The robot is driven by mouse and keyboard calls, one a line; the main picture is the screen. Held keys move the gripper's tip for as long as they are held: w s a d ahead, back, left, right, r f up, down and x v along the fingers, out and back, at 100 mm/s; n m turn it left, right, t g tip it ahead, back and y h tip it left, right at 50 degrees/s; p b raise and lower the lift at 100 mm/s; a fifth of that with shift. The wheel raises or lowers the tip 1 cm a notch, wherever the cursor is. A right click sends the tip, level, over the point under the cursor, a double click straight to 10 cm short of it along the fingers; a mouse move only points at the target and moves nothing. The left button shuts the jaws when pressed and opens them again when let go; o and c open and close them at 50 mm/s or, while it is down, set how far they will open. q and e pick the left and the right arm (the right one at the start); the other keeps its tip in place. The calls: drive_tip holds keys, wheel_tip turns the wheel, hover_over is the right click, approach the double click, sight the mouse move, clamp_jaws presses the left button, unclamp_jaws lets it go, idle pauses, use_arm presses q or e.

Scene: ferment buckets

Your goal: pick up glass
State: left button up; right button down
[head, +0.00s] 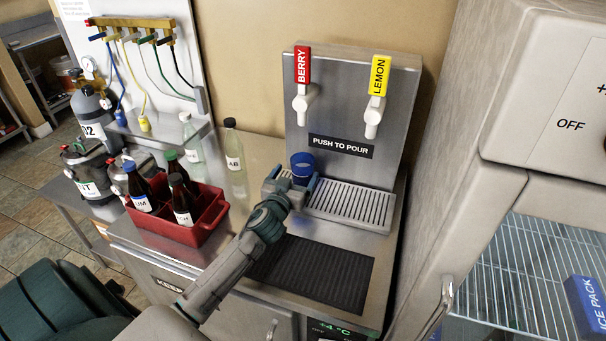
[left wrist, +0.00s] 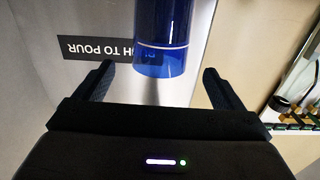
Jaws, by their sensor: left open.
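A blue glass (head: 302,164) stands upright near the left end of the drip tray, in front of the steel tap panel. My left gripper (head: 292,184) reaches it from the front with its fingers open. In the left wrist view the glass (left wrist: 163,40) is seen between and just beyond the two open fingertips of my left gripper (left wrist: 157,80). I cannot tell whether a finger touches it. The lower part of the glass is partly hidden by the gripper in the head view. My right gripper is not in view.
The steel dispenser (head: 342,170) has a red BERRY tap (head: 303,75) and a yellow LEMON tap (head: 378,85) above the drip tray (head: 350,207). A red crate of bottles (head: 205,222) stands left of my arm. A black mat (head: 315,270) lies in front. An open fridge (head: 540,255) is at right.

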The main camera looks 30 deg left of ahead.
sight(298, 169)
use_arm(q)
drive_tip(key=shift+w+a, duration=0.15)
drive_tip(key=shift+w, duration=0.55)
drive_tip(key=shift+w+a+p, duration=0.1)
drive_tip(key=shift+w+p, duration=0.25)
drive_tip(key=shift+p, duration=0.1)
drive_tip(key=p+x, duration=0.1)
drive_tip(key=x, duration=0.2)
drive_tip(key=shift+p, duration=0.35)
drive_tip(key=shift+x, duration=0.75)
drive_tip(key=shift+f, duration=0.15)
drive_tip(key=shift+s, duration=0.1)
drive_tip(key=shift+c, duration=0.2)
drive_tip(key=c, duration=1.9)
drive_tip(key=shift+o, duration=0.2)
